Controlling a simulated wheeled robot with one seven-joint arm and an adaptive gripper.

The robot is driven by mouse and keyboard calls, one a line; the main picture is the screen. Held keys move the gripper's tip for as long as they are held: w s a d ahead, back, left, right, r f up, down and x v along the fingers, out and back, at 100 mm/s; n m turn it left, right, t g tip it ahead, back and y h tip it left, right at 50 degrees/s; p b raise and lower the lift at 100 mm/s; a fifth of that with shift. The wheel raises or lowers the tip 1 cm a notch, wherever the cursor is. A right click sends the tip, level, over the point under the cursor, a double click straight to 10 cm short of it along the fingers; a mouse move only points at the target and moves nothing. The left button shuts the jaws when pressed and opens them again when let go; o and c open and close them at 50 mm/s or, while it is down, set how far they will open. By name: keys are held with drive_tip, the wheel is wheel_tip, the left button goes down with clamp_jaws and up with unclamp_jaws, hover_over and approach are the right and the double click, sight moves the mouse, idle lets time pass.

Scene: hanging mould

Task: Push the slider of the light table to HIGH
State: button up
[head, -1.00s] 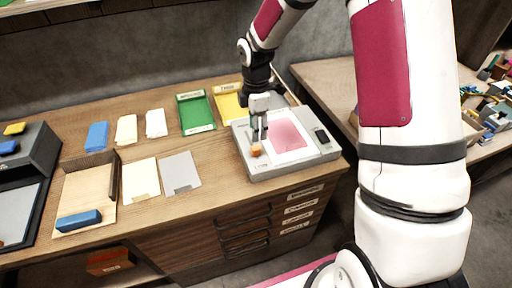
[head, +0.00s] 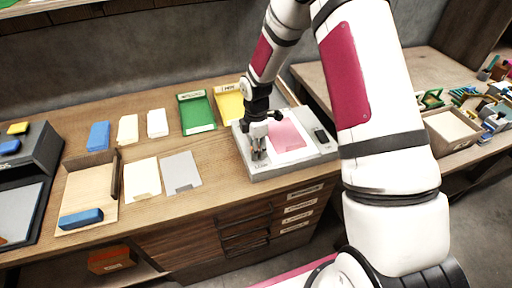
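The light table (head: 308,157) is a pale grey box on the right end of the wooden bench. A pink sheet (head: 286,134) lies on its bright panel. My gripper (head: 258,157) points down at the front left of the light table, low over its top. The orange slider knob does not show now; my gripper covers the spot where it was seen. Whether the fingers are apart, shut or touching the knob is too small to tell. The label on the table's front edge cannot be read.
A green tray (head: 197,126) and a yellow tray (head: 229,117) stand behind and left of the light table. A dark block (head: 320,136) sits on its right side. Cards, a blue block (head: 81,218) and a wooden tray (head: 92,180) lie further left.

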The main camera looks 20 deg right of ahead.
sight(249, 139)
clamp_jaws()
drive_tip(key=w+b, duration=0.4)
drive_tip(key=w, duration=0.2)
drive_tip(key=shift+w+f, duration=0.15)
drive_tip(key=shift+f, duration=0.05)
drive_tip(key=shift+w+r+b, duration=0.1)
drive_tip(key=shift+w+b, duration=0.4)
drive_tip(key=shift+b, duration=0.05)
drive_tip(key=shift+w+r, duration=0.1)
drive_tip(key=shift+o, duration=2.1)
unclamp_jaws()
drive_tip(key=shift+w, duration=0.1)
